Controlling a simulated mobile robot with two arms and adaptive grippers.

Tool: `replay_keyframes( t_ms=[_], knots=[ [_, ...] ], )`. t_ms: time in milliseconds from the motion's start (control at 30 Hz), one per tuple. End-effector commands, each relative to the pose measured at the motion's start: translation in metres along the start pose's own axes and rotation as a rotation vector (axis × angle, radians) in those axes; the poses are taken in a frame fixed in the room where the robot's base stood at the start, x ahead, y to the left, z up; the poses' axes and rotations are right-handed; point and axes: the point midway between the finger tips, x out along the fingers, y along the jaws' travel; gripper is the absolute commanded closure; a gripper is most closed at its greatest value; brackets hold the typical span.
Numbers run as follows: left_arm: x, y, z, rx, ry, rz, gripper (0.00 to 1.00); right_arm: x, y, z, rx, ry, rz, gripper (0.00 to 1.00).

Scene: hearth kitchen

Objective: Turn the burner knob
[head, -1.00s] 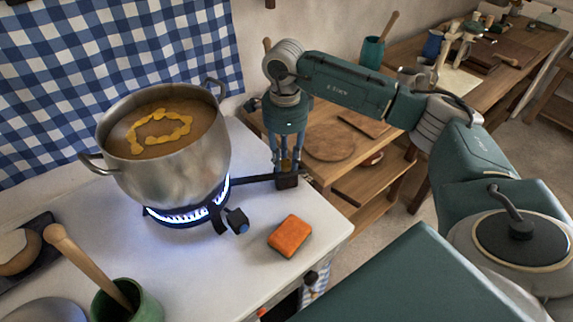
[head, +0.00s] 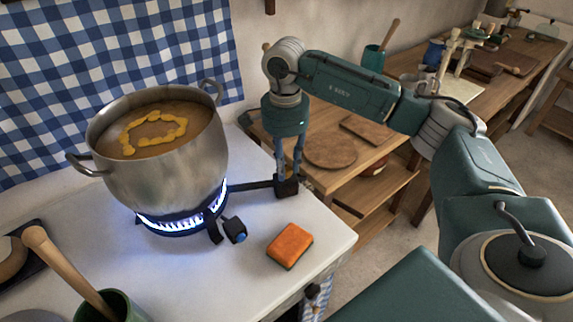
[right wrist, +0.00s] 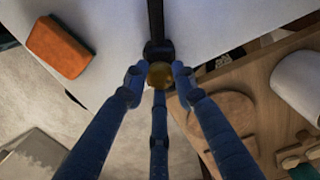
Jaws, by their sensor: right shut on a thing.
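The burner (head: 180,220) carries a ring of blue flame and stands on the white counter under a steel pot (head: 150,165). A dark bar runs right from it to a small black block (head: 287,187). The round brass burner knob (right wrist: 160,75) sits on this block in the right wrist view. My right gripper (head: 288,172) points straight down over the block; its blue fingers (right wrist: 159,82) are closed around the knob. The fingers largely hide the knob in the head view. My left gripper is not in view.
An orange sponge (head: 290,245) lies right of a black fitting with a blue tip (head: 236,230) at the burner's front. A green cup (head: 107,308) holds a wooden handle at lower left. A wooden shelf unit (head: 350,165) stands beyond the counter's right edge.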

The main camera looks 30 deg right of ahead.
Motion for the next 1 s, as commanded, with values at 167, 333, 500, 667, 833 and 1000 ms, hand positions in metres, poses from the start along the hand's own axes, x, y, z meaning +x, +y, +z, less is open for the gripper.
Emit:
replay_keyframes(
  t_ms=[167,333,500,667,833,1000],
  knots=[
    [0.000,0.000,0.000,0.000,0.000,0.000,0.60,-0.002,-0.001,0.006,-0.013,-0.012,-0.005,0.99],
    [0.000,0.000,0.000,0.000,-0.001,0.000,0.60,-0.001,-0.001,0.006,-0.012,-0.012,-0.005,0.99],
    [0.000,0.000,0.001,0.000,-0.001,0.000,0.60,-0.001,-0.001,0.005,-0.010,-0.010,-0.002,0.54],
    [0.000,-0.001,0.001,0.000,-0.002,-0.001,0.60,0.000,0.000,0.003,-0.006,-0.006,0.000,0.54],
    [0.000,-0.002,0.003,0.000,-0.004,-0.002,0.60,-0.007,-0.001,0.003,-0.005,-0.005,-0.002,0.54],
    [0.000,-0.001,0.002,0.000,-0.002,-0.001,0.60,-0.036,-0.002,0.004,-0.006,-0.004,-0.005,0.54]
  ],
)
